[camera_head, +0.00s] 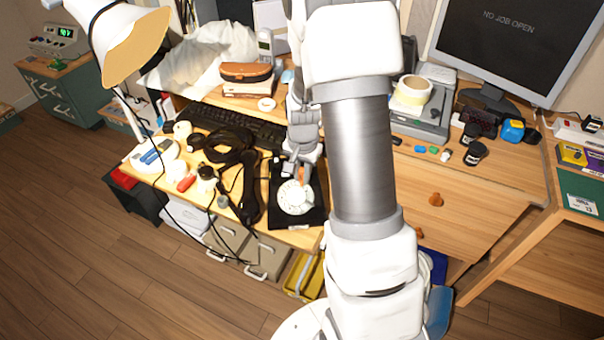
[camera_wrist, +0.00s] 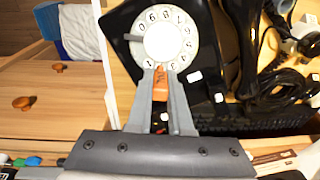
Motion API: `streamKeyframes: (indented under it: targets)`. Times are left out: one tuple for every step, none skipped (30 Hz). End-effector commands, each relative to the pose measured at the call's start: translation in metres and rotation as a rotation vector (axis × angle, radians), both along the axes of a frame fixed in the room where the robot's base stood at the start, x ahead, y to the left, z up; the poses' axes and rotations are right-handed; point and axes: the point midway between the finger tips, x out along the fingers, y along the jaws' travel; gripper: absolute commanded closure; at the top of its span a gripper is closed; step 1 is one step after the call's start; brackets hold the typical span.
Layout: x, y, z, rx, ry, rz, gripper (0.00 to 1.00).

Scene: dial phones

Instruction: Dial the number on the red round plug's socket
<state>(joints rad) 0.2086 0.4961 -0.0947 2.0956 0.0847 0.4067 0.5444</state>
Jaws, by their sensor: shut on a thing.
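The black dial phone (camera_head: 277,213) lies on the desk, with a white rotary dial (camera_head: 294,198). The dial fills the top middle of the wrist view (camera_wrist: 165,38), with dark digits around its rim and a dark finger stop at its left. My gripper (camera_wrist: 161,82) is shut on a small orange-brown piece (camera_wrist: 161,84), whose end lies over the dial's lower rim. I cannot tell whether it touches. The black handset (camera_head: 249,195) lies off the phone. A red plug-like piece (camera_head: 186,183) lies among cords at left. No socket number is readable.
A black keyboard (camera_head: 232,125) lies behind the phone. Black cords and white plug-like pieces clutter the desk's left side. A monitor (camera_head: 515,40) and tape roll (camera_head: 412,90) stand at right. The desk's front right is mostly clear.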

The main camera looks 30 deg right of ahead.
Motion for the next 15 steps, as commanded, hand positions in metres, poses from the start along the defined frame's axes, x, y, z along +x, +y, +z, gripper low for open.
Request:
streamKeyframes:
  targets:
    - [0.0003,-0.0001,-0.0009,0.000,0.000,0.000,1.00]
    - [0.0004,-0.0001,-0.0009,0.000,0.000,0.000,1.00]
    - [0.0004,-0.0002,-0.0007,0.000,0.000,0.000,1.00]
    - [0.0004,-0.0001,-0.0006,0.000,0.000,0.000,1.00]
    - [0.0004,-0.0001,-0.0005,0.000,0.000,0.000,1.00]
    - [0.0005,-0.0002,-0.0004,0.000,0.000,0.000,1.00]
    - [0.0005,-0.0002,-0.0004,0.000,0.000,0.000,1.00]
    - [0.0005,-0.0002,-0.0004,0.000,0.000,0.000,1.00]
    - [0.0005,-0.0002,-0.0004,0.000,0.000,0.000,1.00]
    - [0.0004,-0.0003,-0.0005,0.000,0.000,0.000,1.00]
    - [0.0002,-0.0005,-0.0007,0.000,0.000,0.000,1.00]
    - [-0.0005,-0.0009,-0.0009,-0.001,-0.001,0.000,1.00]
    - [-0.0011,-0.0013,-0.0012,-0.001,-0.001,-0.001,1.00]
    - [-0.0020,-0.0020,-0.0016,-0.001,-0.001,-0.001,1.00]
    - [-0.0033,-0.0030,-0.0021,-0.001,-0.001,-0.001,1.00]
